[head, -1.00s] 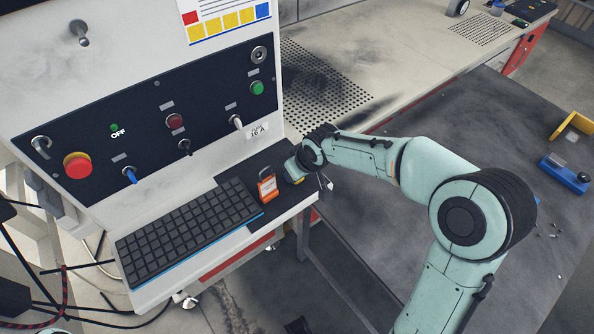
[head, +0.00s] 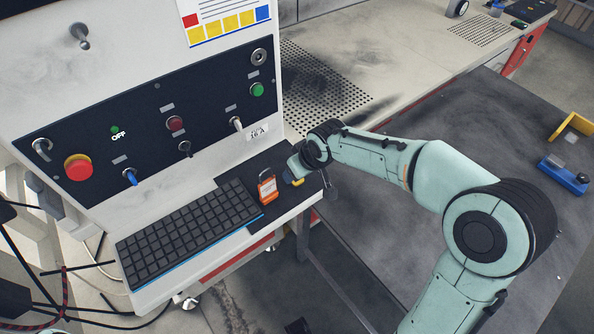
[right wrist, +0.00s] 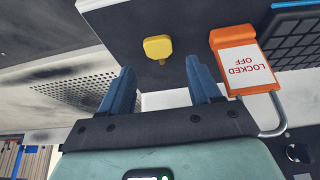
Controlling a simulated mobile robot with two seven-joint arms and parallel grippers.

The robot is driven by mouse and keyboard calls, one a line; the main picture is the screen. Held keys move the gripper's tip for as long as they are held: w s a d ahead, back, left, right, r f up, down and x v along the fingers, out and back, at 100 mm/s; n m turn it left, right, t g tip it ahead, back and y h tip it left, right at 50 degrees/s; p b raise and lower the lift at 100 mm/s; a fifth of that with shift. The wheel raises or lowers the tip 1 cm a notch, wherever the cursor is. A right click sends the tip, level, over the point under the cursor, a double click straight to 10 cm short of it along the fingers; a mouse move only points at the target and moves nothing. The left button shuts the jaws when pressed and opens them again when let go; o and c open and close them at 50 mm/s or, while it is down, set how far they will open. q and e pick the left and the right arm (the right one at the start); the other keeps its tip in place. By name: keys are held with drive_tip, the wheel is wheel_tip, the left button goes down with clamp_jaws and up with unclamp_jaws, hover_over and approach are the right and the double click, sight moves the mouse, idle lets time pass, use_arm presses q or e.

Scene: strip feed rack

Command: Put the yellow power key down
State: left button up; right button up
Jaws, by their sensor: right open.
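The yellow power key (head: 298,182) lies on the dark mat (head: 240,174) at the right end of the keyboard shelf. In the right wrist view the yellow key (right wrist: 158,46) lies flat, beyond the fingertips and between their lines. My right gripper (right wrist: 163,75) is open, with its two blue fingers apart and nothing between them. In the head view my right gripper (head: 290,174) is at the shelf beside the key, its fingers partly hidden. My left gripper is not in view.
A black keyboard (head: 188,230) fills the shelf's left part. The control panel (head: 150,120) rises behind. A dark table (head: 420,130) lies to the right.

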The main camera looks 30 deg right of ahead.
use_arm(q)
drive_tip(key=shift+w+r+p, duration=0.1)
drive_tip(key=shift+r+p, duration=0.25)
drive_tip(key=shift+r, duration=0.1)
use_arm(e)
drive_tip(key=v, duration=0.9)
